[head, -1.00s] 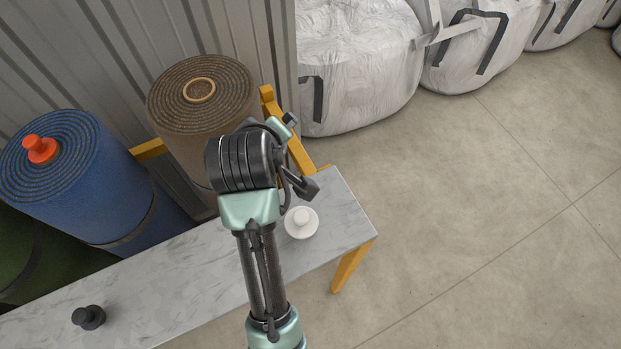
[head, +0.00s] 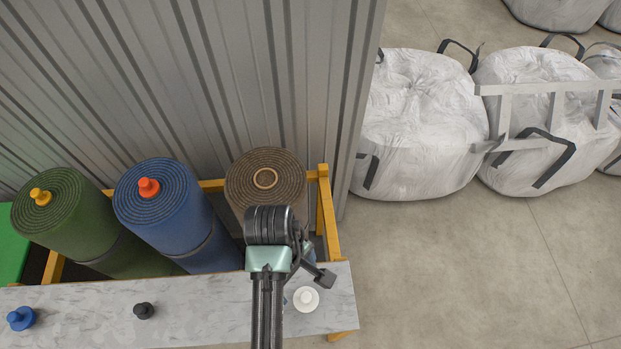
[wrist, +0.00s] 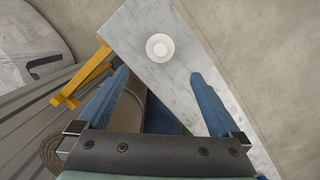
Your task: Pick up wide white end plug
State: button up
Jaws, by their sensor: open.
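The wide white end plug (head: 306,299) stands on the marble-look bench near its right end, just right of my arm in the head view. It is a round white disc with a narrower knob on top. In the wrist view the plug (wrist: 160,47) lies beyond my fingertips, roughly midway between them and apart from them. My gripper (wrist: 158,75) is open and empty, with two blue fingers spread wide. In the head view my arm hides most of the gripper.
The bench (head: 200,308) also holds a black plug (head: 144,311) and a blue plug (head: 21,318). Behind it stand brown (head: 264,185), blue (head: 160,205) and green (head: 60,215) turf rolls in a yellow frame (head: 328,215). White bulk bags (head: 420,120) stand at right on open floor.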

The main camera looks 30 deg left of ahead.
aim_at(306, 297)
jog(key=f, duration=0.4)
jog(key=d+f, duration=0.1)
jog(key=f, duration=0.2)
jog(key=shift+s+f, duration=0.1)
jog(key=shift+s, duration=0.1)
jog(key=shift+s+d+f+p, duration=0.1)
jog(key=shift+d+f+p, duration=0.1)
jog(key=shift+f, duration=0.65)
jog(key=shift+w+d+f+p, duration=0.15)
jog(key=shift+d+f, duration=0.1)
jog(key=shift+f, duration=0.6)
jog(key=shift+s+d+f+p, duration=0.15)
jog(key=shift+d+f, duration=0.05)
jog(key=shift+f, duration=0.65)
jog(key=shift+c, duration=0.2)
jog(key=c, duration=1.2)
jog(key=shift+r, duration=0.15)
jog(key=shift+c, duration=0.2)
